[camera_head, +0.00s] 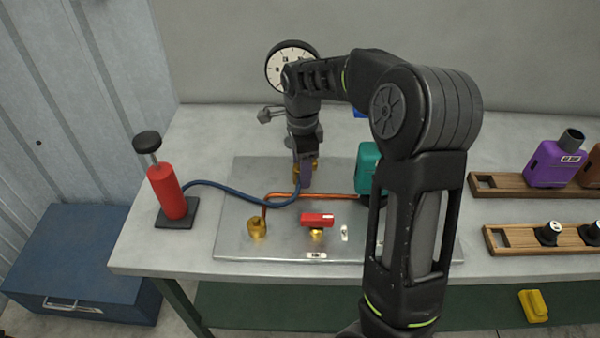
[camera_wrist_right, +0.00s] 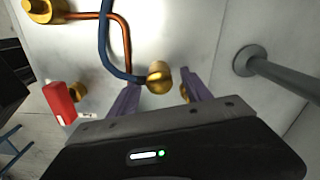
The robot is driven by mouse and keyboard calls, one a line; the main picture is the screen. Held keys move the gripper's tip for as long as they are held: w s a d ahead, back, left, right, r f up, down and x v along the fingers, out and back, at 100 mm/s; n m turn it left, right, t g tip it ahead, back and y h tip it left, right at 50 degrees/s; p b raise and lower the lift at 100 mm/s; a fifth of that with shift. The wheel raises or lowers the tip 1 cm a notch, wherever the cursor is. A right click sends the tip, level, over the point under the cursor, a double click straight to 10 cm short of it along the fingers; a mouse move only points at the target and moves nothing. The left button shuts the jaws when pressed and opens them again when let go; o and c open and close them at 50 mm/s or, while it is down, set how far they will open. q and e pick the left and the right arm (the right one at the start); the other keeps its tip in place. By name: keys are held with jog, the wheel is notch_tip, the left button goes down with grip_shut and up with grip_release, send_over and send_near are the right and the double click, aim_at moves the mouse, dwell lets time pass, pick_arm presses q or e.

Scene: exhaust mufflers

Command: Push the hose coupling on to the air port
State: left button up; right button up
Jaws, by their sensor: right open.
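My right gripper (camera_head: 305,182) reaches down over the metal plate at the back, below the round gauge. In the wrist view its two purple fingers (camera_wrist_right: 160,86) are apart. A brass coupling (camera_wrist_right: 158,74) on the end of the blue hose (camera_wrist_right: 106,40) shows between the fingertips; I cannot tell whether they touch it. Another bit of brass (camera_wrist_right: 184,92) shows beside the right-hand finger, maybe the air port. Whether the coupling sits on a port is hidden. The blue hose (camera_head: 230,191) runs from the red pump (camera_head: 166,190). My left gripper is out of view.
A copper pipe (camera_head: 340,194), a brass fitting (camera_head: 257,229) and a red-handled valve (camera_head: 318,219) stand on the plate (camera_head: 240,175). The gauge (camera_head: 287,62) has a post (camera_wrist_right: 280,75) close to the gripper. A teal bottle (camera_head: 368,165) and wooden racks (camera_head: 487,184) are at right.

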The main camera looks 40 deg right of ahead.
jog(key=shift+c, duration=0.3)
grip_shut()
dwell(0.5)
